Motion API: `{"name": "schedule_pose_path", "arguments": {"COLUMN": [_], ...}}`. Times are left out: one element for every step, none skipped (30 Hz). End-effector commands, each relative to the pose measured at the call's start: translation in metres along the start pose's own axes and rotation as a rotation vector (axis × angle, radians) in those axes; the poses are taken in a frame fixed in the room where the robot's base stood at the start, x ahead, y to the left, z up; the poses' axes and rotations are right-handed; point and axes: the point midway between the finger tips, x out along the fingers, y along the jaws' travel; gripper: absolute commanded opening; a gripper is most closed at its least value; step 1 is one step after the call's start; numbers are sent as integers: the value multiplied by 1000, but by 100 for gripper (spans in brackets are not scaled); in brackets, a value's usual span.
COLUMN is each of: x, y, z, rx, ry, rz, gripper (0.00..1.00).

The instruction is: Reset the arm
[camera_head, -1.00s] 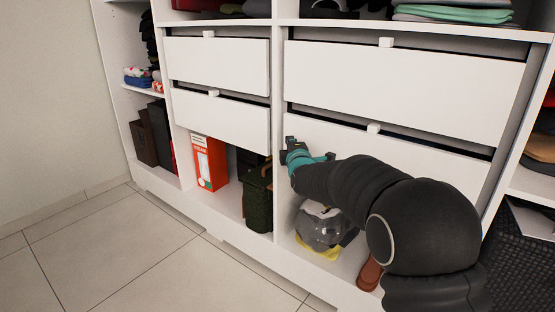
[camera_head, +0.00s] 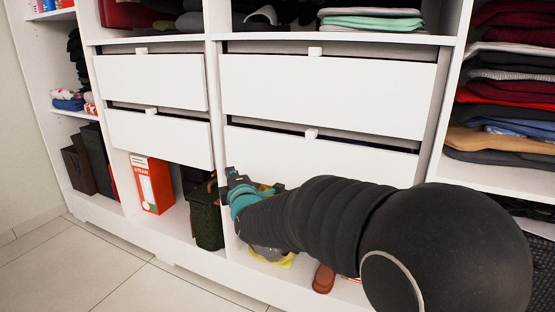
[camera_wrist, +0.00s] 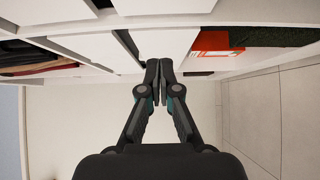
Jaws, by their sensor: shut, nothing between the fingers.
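My gripper (camera_wrist: 165,72) is shut and empty in the wrist view, its two fingertips pressed together in front of the white wardrobe. In the head view my gripper (camera_head: 228,174) is at the far end of my black arm, which reaches in from the lower right. It appears in front of the opening under the right-hand drawers, right of a dark green bag (camera_head: 208,222). My arm hides part of the lower right drawer (camera_head: 290,158) and part of a clear and yellow item (camera_head: 268,254) in the bottom compartment.
The wardrobe has white drawers with small gaps above their fronts, such as the upper right drawer (camera_head: 325,92). An orange box (camera_head: 152,184) stands in the bottom left compartment. Folded clothes (camera_head: 510,90) fill the right shelves. The tiled floor (camera_head: 75,265) at lower left is clear.

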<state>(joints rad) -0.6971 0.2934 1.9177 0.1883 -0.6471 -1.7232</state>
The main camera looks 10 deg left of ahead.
Motion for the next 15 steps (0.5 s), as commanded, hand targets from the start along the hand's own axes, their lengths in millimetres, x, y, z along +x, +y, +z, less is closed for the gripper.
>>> {"name": "schedule_pose_path", "arguments": {"x": [0, 0, 0, 0, 0, 0, -1, -3, -8, -13, -20, -31, -41, -53, -70], "y": [0, 0, -1, -3, -7, -14, -22, -32, -51, -68, -84, -103, -113, -122, -130], "z": [1, 1, 1, 1, 0, -1, -2, -4, -6, -8, -9, -11, -12, -11, -6], "rx": [8, 18, 43, 69, 102, 158, 206, 259, 334, 391, 448, 522, 576, 631, 704], "ry": [-1, -2, -1, 0, 1, 4, 5, 4, -2, -12, -26, -49, -70, -97, -142], "rz": [0, 0, -4, -13, -30, -63, -97, -140, -212, -273, -336, -416, -472, -526, -591], "gripper": [0, 0, 0, 0, 0, 0, 0, 0, 0, 0, 0, 0, 0, 0, 0]}}
